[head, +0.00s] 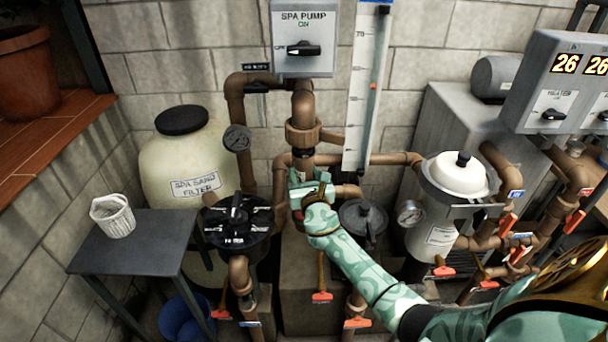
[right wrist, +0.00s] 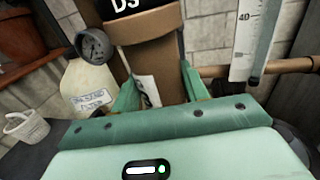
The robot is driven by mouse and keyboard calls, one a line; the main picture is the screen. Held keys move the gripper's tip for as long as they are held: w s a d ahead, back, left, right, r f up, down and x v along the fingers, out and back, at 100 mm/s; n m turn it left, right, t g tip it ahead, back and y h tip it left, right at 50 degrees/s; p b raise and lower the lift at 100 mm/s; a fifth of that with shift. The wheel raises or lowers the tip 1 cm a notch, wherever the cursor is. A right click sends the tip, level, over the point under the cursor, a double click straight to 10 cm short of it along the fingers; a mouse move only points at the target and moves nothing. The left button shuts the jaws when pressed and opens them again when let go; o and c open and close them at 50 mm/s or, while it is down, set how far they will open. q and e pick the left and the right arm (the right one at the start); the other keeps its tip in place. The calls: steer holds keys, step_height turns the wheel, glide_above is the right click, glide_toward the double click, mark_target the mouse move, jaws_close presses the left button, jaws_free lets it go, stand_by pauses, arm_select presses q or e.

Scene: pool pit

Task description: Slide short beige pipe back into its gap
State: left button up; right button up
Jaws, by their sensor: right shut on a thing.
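The short beige pipe (right wrist: 165,58) stands between the two fingers of my right gripper (right wrist: 160,92) in the right wrist view. It carries a black band lettered "D3" at its top and a white tag on its front. In the head view my right gripper (head: 311,190) is shut around the pipe, just under the brown union fitting (head: 303,133) of the vertical spa pump line. The pipe looks roughly upright and in line with that fitting. The gripper hides its lower end, so I cannot tell whether it is seated in the gap. My left gripper is not in view.
A pressure gauge (head: 237,138) and the black filter valve (head: 238,220) are left of the gripper. A dark round lid (head: 363,217) and a white-lidded canister (head: 455,180) are to its right. A grey side table (head: 135,250) holds a white basket (head: 112,216).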

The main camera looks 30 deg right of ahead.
steer(key=shift+w+d, duration=0.1)
steer(key=shift+w, duration=0.1)
steer(key=shift+w+d+b, duration=0.35)
steer(key=shift+w+b, duration=0.05)
steer(key=shift+w, duration=0.25)
steer(key=shift+w+d+r, duration=0.2)
steer(key=shift+w+d, duration=0.1)
stand_by(0.7)
steer(key=shift+c, duration=0.7)
steer(key=shift+b, duration=0.3)
steer(key=shift+w+d, duration=0.15)
steer(key=c, duration=0.3)
steer(key=shift+b, duration=0.3)
steer(key=shift+w+d+f, duration=0.1)
steer(key=shift+f, duration=0.1)
